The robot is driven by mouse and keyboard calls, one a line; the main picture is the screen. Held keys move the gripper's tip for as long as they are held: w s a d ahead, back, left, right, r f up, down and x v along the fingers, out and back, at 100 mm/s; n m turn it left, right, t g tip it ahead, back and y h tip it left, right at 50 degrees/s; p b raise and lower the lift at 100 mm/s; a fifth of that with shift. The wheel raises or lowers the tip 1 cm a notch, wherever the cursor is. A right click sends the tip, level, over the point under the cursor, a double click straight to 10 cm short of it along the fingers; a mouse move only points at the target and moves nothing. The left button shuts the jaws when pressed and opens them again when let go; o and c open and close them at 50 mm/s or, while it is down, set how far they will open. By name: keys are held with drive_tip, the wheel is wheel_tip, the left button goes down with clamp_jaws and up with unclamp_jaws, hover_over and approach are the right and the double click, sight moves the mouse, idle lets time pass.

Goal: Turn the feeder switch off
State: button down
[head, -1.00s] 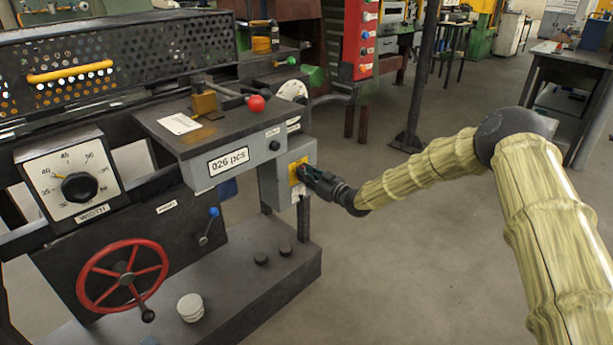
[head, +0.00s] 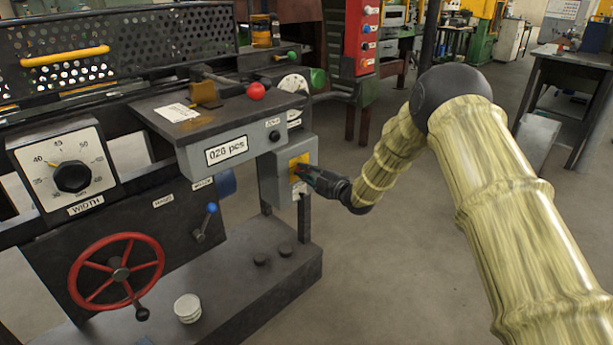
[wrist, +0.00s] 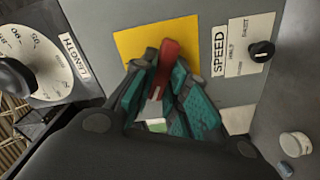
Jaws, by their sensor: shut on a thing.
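The feeder switch appears to be the red handle (wrist: 168,58) on a yellow plate (wrist: 135,42), seen close in the wrist view. In the head view the yellow plate (head: 298,161) is on the grey box at the machine's right end. My gripper (head: 309,176) reaches it from the right. In the wrist view the teal-padded fingers of my gripper (wrist: 160,85) are closed around the red handle, one on each side. The fingers hide the lower part of the handle and of the plate. I cannot read any switch label.
A SPEED selector (wrist: 262,50) and a LENGTH dial (wrist: 35,55) flank the plate in the wrist view. A red-knobbed lever (head: 256,91), a counter (head: 227,150), a WIDTH dial (head: 72,176) and a red handwheel (head: 120,274) are left. Open floor (head: 400,270) lies right.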

drive_tip(key=n+b, duration=0.2)
drive_tip(key=n, duration=0.3)
drive_tip(key=shift+f+n+b, duration=0.15)
drive_tip(key=shift+n+b, duration=0.15)
drive_tip(key=shift+b, duration=0.1)
idle(0.3)
drive_tip(key=c, duration=1.4)
unclamp_jaws()
drive_tip(key=v, duration=1.2)
